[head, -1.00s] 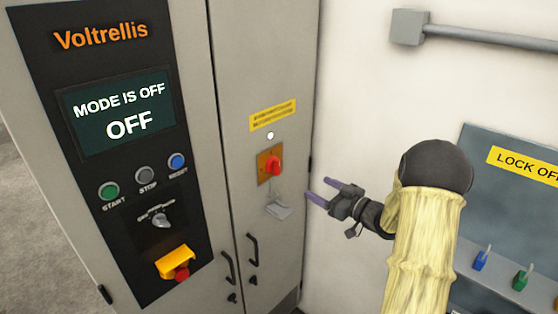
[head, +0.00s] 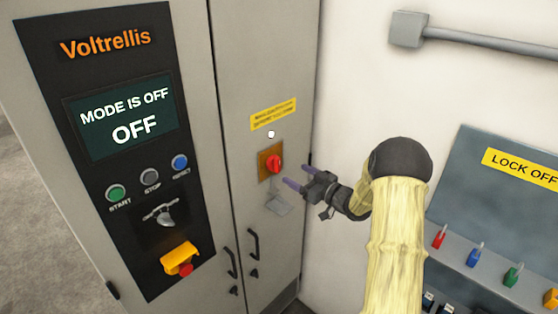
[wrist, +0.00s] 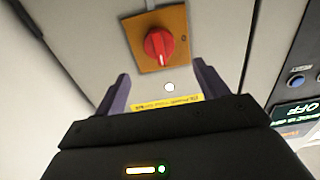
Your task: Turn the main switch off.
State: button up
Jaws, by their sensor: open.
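The main switch (head: 274,164) is a red rotary knob on an orange-yellow plate on the right cabinet door. It also shows in the wrist view (wrist: 158,46), above the space between my fingers. My gripper (head: 298,176) is open and empty, with purple fingers, just right of and slightly below the knob in the head view. The fingers appear apart from the knob. In the wrist view (wrist: 160,90) the two fingers stand wide apart. A grey hasp (head: 278,204) hangs below the switch plate.
A yellow label (head: 273,114) and a small white lamp (head: 271,134) sit above the switch. The left door's panel screen (head: 125,118) reads "MODE IS OFF OFF". Door handles (head: 253,244) are below. A lock-off board (head: 490,220) with several coloured padlocks stands on the right.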

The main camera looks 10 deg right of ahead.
aim_at(280, 165)
jog(key=p+x, duration=0.3)
jog(key=x, duration=0.6)
jog(key=shift+p, duration=0.3)
jog(key=c, duration=1)
jog(key=shift+o, duration=0.2)
